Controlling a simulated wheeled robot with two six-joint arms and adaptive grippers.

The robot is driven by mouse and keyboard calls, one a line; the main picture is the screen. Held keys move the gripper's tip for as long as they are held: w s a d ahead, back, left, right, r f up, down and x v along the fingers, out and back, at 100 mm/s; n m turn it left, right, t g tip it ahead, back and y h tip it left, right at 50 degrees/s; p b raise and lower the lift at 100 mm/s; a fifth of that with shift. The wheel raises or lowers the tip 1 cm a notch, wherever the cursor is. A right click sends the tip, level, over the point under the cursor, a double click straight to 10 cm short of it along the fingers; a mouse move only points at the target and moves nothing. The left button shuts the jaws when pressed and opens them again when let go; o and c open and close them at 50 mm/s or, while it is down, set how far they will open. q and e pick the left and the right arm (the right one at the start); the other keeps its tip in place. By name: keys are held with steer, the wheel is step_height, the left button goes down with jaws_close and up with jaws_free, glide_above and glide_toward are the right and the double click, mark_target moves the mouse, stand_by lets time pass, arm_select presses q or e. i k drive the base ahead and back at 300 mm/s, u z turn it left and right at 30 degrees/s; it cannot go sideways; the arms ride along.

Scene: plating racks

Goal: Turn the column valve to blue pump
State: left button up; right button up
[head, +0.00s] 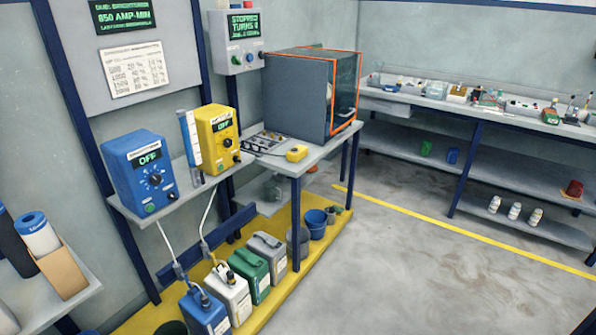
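The blue pump (142,170) sits at the left end of a wall shelf, and its display reads OFF. The yellow pump (218,138) stands to its right, and its display also shows a short green word, likely OFF. Between them stands an upright clear column (189,140) with blue markings and a white scale. A valve on the column is too small to make out, probably near its lower end (196,177); its setting cannot be read. Hoses run down from the shelf to the jugs below. Neither of my grippers is in view.
Blue (204,312), white (229,291), green (250,270) and grey (267,252) jugs stand on a yellow floor platform (312,262). A bench holds an orange-edged cabinet (298,92). A long worktable (474,108) lines the right wall. The grey floor (420,260) is open.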

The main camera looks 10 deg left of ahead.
mark_target(202, 180)
steer(key=z, duration=0.4)
steer(key=i, duration=1.5)
steer(key=u, duration=2.1)
steer(key=k, duration=0.5)
steer(key=z, duration=1.1)
steer(key=i, duration=1.1)
steer(key=u, duration=0.3)
